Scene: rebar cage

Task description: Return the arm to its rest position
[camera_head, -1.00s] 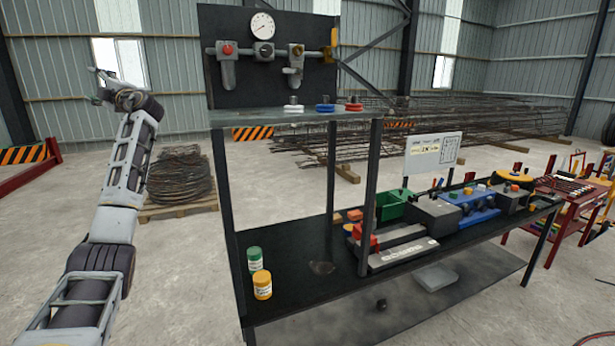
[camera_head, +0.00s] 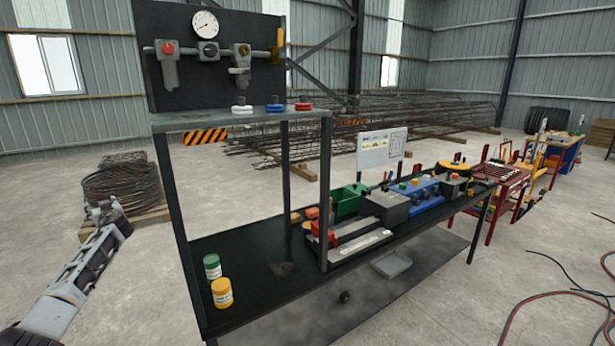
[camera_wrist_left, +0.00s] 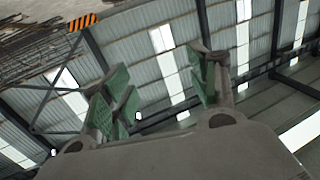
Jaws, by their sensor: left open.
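My left arm comes in from the lower left in the head view, with its gripper (camera_head: 106,212) at the far end, left of the workbench and in front of the coiled wire. It is clear of the bench. In the left wrist view the gripper (camera_wrist_left: 165,95) shows two spread fingers with green pads and nothing between them. Behind them are the wall and roof of the hall. My right gripper is in neither view.
A wire coil (camera_head: 120,188) lies on a pallet at left. Red and dark hoses (camera_head: 545,296) lie on the floor at right.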

